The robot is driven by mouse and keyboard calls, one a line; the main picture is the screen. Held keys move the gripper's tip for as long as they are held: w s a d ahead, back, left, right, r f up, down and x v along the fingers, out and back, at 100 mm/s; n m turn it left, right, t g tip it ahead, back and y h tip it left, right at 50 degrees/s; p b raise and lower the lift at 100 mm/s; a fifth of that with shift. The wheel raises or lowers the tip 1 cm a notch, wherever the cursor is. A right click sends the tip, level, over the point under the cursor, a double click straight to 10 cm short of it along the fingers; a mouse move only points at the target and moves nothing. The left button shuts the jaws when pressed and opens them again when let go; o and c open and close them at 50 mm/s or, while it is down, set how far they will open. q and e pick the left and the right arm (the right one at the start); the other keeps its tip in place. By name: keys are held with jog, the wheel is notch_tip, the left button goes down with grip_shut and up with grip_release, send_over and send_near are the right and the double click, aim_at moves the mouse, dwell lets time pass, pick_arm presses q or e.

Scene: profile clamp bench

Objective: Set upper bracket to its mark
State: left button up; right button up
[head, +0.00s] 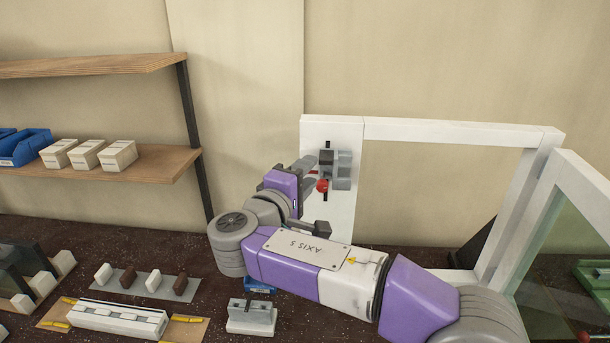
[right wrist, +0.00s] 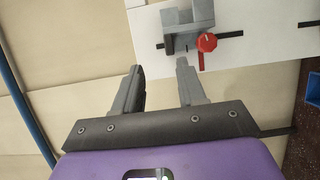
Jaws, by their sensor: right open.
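The upper bracket (head: 343,170) is a grey clamp block on a white upright plate (head: 345,215), over a black vertical slot. It has a red knob (head: 322,185), and a thin red strip shows beside the knob. In the right wrist view the bracket (right wrist: 188,14), its red knob (right wrist: 207,42) and the red strip (right wrist: 201,62) lie just beyond the fingers. My right gripper (right wrist: 158,70) is open and empty. One fingertip is close to the bracket's edge; whether it touches I cannot tell. My left gripper is out of view.
A white frame (head: 460,132) stands right of the plate, with a glass panel (head: 570,240) in front. Shelves (head: 130,165) with white boxes and blue bins are at left. Small blocks, a long white fixture (head: 118,318) and a grey-white block (head: 252,318) sit on the dark bench.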

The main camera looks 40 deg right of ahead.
aim_at(323, 163)
jog(key=x, duration=0.2)
jog(key=f+x, duration=0.1)
jog(key=x, duration=0.5)
jog(key=shift+w+a+f, duration=0.1)
jog(key=shift+a+f, duration=0.05)
grip_shut()
dwell(0.3)
